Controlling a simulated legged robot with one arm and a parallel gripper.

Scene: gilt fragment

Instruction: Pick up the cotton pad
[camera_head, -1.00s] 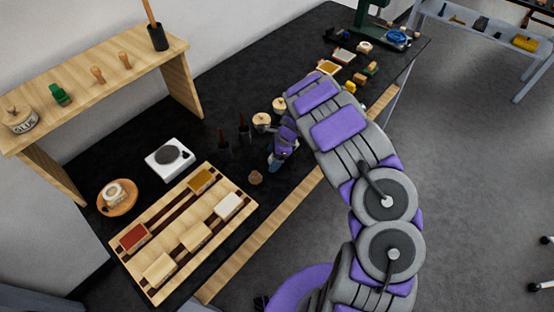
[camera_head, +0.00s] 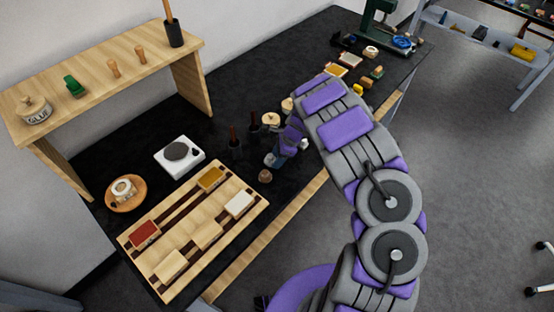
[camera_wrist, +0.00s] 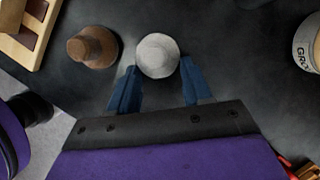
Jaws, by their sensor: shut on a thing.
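The cotton pad (camera_wrist: 157,53) looks like a small whitish round piece in the wrist view, at the top middle. My gripper (camera_wrist: 160,66) has its two blue fingers on either side of the pad, shut on it. In the head view my gripper (camera_head: 274,159) is low over the dark bench top, and the pad cannot be made out there. How far the pad is above the bench, if at all, I cannot tell.
A brown knob-like piece (camera_wrist: 93,47) stands just left of the pad, and also shows in the head view (camera_head: 265,176). A wooden tray (camera_head: 190,262) with several small blocks lies to the left. Dark upright tools (camera_head: 235,150) and pale jars (camera_head: 271,119) stand behind my gripper.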

